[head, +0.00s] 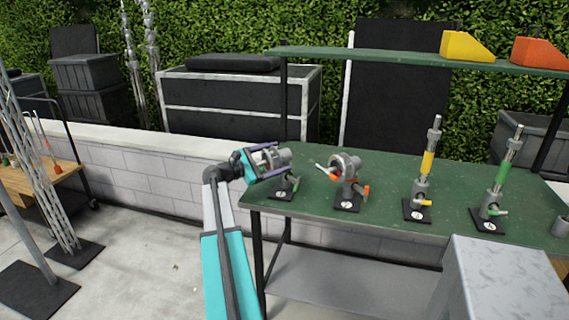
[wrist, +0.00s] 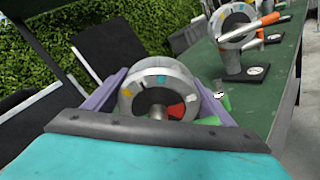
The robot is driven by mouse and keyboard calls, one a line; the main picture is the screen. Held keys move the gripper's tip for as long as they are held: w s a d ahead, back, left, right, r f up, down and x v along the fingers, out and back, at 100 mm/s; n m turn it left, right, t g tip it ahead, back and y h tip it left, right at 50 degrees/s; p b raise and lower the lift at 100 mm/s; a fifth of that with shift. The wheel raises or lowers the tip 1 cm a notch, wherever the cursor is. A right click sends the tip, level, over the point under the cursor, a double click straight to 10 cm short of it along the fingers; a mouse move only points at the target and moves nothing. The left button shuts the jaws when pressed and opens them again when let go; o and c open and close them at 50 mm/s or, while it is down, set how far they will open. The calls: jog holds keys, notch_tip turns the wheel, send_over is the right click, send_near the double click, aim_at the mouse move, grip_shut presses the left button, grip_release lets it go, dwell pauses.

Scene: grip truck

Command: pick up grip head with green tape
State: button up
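The leftmost grip head (head: 283,157) is a grey metal disc on a black base, with a green handle low on its right. It stands at the left end of the green table. My gripper (head: 280,159) has its purple fingers on either side of this head. In the wrist view the disc (wrist: 158,80) fills the space between the fingers, with small coloured marks on its face and green showing beside it. The fingers look spread wide; contact is hard to make out. At the right, a tall upright fitting (head: 503,172) has a green band and a green handle.
A grip head with orange handles (head: 347,165) stands just right of my gripper. A tall fitting with a yellow band (head: 428,163) is further right. A shelf (head: 400,55) with yellow and orange wedges runs above the table. A grey box (head: 505,280) is at front right.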

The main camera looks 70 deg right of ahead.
jog(key=c, duration=0.8)
jog(key=shift+c, duration=0.2)
jog(key=shift+r, duration=0.2)
notch_tip(320, 180, up, 7)
jog(key=p, duration=0.4)
jog(key=shift+w+r+p, duration=0.1)
jog(key=shift+r+p, duration=0.05)
jog(key=shift+p, duration=0.2)
jog(key=p+v, duration=0.1)
jog(key=v, duration=1.6)
jog(key=shift+w+a+f, duration=0.2)
jog(key=shift+a+f, duration=0.15)
jog(key=shift+a, duration=0.05)
